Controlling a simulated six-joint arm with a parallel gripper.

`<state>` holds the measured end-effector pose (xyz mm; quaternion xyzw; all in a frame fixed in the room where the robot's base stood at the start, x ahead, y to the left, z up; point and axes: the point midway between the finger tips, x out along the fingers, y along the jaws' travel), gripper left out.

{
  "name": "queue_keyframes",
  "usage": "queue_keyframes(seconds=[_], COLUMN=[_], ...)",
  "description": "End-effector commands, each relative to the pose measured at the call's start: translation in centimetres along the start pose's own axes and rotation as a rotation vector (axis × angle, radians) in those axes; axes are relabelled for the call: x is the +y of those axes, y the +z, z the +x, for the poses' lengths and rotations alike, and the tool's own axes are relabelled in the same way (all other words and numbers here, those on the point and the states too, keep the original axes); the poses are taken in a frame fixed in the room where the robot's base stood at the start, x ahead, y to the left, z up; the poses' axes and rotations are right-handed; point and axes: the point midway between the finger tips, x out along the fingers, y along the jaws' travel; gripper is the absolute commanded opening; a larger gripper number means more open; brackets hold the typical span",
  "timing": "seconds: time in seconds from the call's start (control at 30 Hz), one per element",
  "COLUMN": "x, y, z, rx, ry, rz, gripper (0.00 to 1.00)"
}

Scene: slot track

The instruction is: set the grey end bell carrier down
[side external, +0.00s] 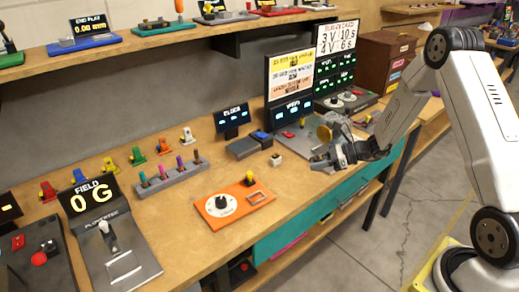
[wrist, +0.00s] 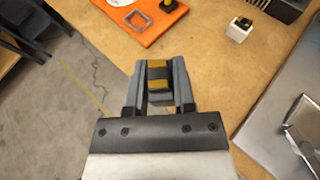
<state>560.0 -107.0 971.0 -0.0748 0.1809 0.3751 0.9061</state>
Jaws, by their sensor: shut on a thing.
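My gripper (wrist: 159,66) is shut on the grey end bell carrier (wrist: 158,75), a dark grey block with yellow bands, held between the two fingers in the wrist view. In the side external view my gripper (side external: 328,160) is over the right part of the wooden bench, near its front edge. The carrier is small and mostly hidden by the fingers there. I cannot tell whether it touches the bench top.
An orange board (side external: 235,205) with a dial and a small white block (side external: 275,160) stand left of my gripper. A metal plate (wrist: 290,120) lies to the right in the wrist view. Several coloured carriers stand farther left. Bare bench (wrist: 215,70) lies around the fingers.

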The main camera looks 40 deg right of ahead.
Motion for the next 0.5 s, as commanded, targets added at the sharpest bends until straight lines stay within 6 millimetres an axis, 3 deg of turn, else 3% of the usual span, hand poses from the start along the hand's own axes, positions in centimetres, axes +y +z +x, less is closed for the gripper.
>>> queue_keyframes(seconds=[0.5], x=[-4.4], y=[-3.3], z=[4.6], rx=[0.000], ry=[0.001], rz=[0.001], gripper=[0.00])
